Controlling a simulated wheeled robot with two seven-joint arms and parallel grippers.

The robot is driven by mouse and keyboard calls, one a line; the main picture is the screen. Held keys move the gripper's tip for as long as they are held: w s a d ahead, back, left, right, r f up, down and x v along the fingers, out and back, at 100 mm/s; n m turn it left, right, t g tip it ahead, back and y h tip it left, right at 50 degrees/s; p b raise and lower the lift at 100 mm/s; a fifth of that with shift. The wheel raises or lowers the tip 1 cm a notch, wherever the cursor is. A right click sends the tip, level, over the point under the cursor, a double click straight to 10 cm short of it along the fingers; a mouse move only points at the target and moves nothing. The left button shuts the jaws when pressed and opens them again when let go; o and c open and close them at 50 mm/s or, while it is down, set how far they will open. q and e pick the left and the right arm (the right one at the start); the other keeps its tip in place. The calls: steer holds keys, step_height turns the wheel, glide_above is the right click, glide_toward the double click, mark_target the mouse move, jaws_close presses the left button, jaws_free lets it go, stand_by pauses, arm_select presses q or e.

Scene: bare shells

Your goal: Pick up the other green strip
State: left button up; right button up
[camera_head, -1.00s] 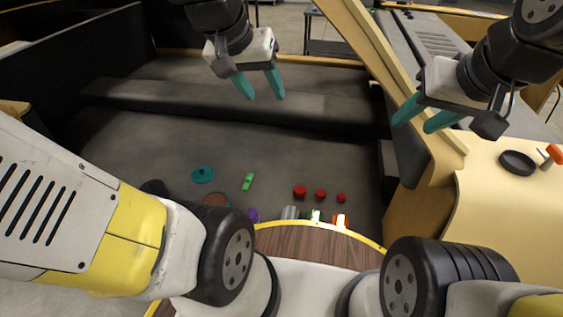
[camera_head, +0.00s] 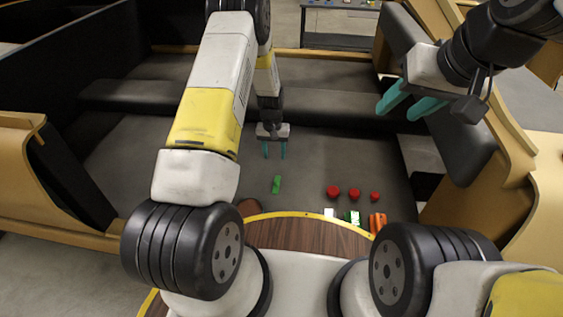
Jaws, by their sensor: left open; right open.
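A green strip (camera_head: 277,184) lies on the dark grey floor surface, a little left of the red round pieces. Another green piece (camera_head: 354,217) shows partly at the edge of the wooden round top, among white and orange pieces. My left gripper (camera_head: 274,150) is open and empty, fingers pointing down, just beyond the green strip in the picture and apart from it. Its height above the surface is hard to tell. My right gripper (camera_head: 408,105) is open and empty at the upper right, in front of a dark padded side.
Three red round pieces (camera_head: 333,192) lie right of the strip. A white piece (camera_head: 329,213) and an orange piece (camera_head: 378,222) are by the wooden top (camera_head: 300,233). A dark raised ledge (camera_head: 330,108) crosses behind. Tan-edged walls stand on both sides.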

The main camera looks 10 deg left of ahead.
mark_target(276, 183)
arm_select(q)
steer(key=shift+g, duration=0.3)
steer(key=f, duration=0.5)
steer(key=s+f, duration=0.1)
steer(key=f, duration=0.9)
steer(key=shift+s+d+f, duration=0.1)
steer(key=shift+s+d, duration=0.2)
steer(key=shift+d, duration=0.05)
steer(key=shift+c, duration=0.2)
jaws_close()
